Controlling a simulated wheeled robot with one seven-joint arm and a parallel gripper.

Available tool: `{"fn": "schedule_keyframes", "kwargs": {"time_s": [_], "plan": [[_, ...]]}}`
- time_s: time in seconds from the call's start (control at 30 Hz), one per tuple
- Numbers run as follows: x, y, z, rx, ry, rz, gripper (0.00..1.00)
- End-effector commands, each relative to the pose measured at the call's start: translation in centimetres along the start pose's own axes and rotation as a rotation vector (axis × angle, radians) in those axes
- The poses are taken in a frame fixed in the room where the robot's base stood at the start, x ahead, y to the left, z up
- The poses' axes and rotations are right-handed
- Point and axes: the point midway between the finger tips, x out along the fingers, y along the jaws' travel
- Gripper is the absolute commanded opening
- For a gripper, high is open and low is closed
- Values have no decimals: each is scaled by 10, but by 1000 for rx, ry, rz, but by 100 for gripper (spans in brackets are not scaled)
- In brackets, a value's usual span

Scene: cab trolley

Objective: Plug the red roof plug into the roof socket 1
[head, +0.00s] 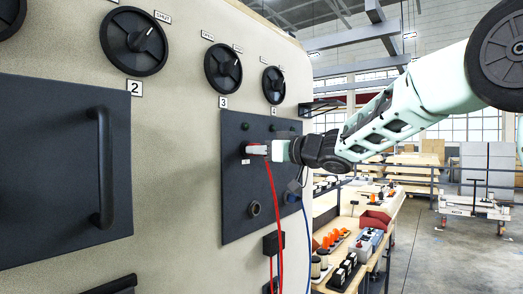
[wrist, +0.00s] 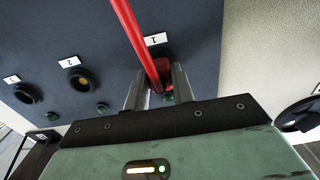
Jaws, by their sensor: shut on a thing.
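The red roof plug (wrist: 163,70) is between my gripper's two fingers (wrist: 160,84), and its red cable (wrist: 134,36) runs away from it. The gripper is shut on the plug. The plug is up against the dark panel at roof socket 1, beside the label "1" (wrist: 157,40). The plug and fingers hide the socket, so I cannot tell how deep the plug sits.
Sockets labelled 2 (wrist: 85,80) and 3 (wrist: 27,93) are on the same panel. A blue cable (head: 307,235) hangs near the panel's right edge. Black knobs (head: 223,68) are above it. A bench with parts (head: 355,235) stands behind at the right.

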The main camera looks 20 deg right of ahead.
Motion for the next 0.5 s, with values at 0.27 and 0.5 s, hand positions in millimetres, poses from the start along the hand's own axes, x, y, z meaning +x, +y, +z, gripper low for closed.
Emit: {"fn": "schedule_keyframes", "kwargs": {"time_s": [0.27, 0.5], "plan": [[3, 0, -1, 0, 1, 0, 50], [2, 0, 0, 0, 0, 0, 50]]}}
